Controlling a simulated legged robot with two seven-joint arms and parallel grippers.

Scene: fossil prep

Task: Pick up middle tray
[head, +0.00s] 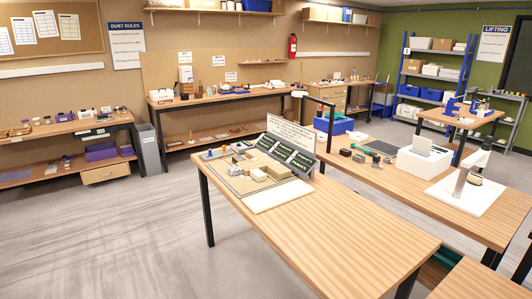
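Several dark green trays stand in a slanted row at the back of the near wooden table, in front of a white printed board (291,131). The one in the middle of the row, which I take as the middle tray (283,152), has a dark tray close on each side. The trays are small here, so I cannot tell what they hold. Tan blocks (262,174) and a pale board (277,195) lie in front of them. Neither of my grippers is in view.
The near table (340,232) has a wide bare top toward its front right. A second table behind it at right holds a white box (424,162) and a stand on a white board (467,195). The floor (95,235) at left is clear.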

